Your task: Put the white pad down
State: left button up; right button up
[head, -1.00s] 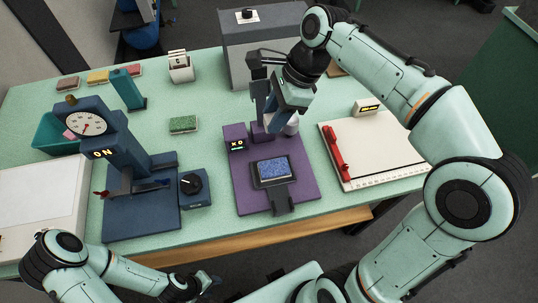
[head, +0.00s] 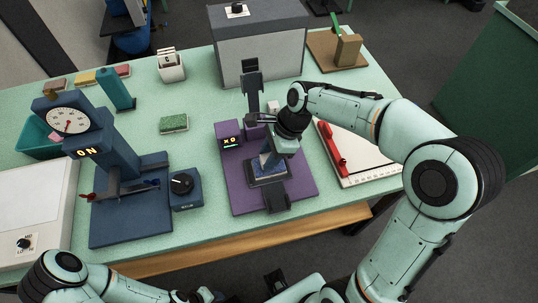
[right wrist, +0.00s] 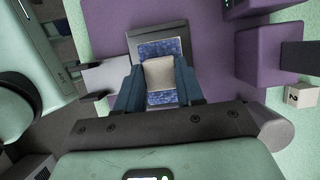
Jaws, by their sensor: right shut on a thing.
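The white pad (right wrist: 159,73) shows in the right wrist view between the two dark blue fingers of my right gripper (right wrist: 157,88), which is shut on it. It overlaps a speckled blue pad (right wrist: 162,47) in the dark tray (right wrist: 138,35) of the purple machine. I cannot tell whether the white pad touches the blue one. In the head view my right gripper (head: 268,162) is low over the tray (head: 267,181), and its fingers hide most of the white pad. My left arm is at the bottom left; its gripper (head: 203,295) is barely in view, its jaws unclear.
The purple base (head: 302,185) carries a small display box (head: 229,141) and an upright post behind my gripper. The dark blue dial press (head: 115,150) stands left, with a knob box (head: 184,188). A green-topped sponge (head: 174,124) lies between. A white board with red handle (head: 335,148) is right.

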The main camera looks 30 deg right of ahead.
jog(key=shift+f, duration=0.15)
jog(key=o, duration=0.6)
jog(key=shift+f, duration=0.1)
jog(key=o, duration=0.4)
jog(key=shift+d+r, duration=0.15)
jog(key=shift+r, duration=0.45)
pick_arm(q)
jog(key=shift+w+r+p, duration=0.35)
jog(key=shift+r+p, duration=0.15)
jog(key=shift+r, duration=0.1)
jog(key=shift+w+r+p, duration=0.3)
jog(key=shift+r+p, duration=0.15)
jog(key=shift+r, duration=0.1)
pick_arm(e)
jog(key=v, duration=1.1)
jog(key=shift+s, duration=0.1)
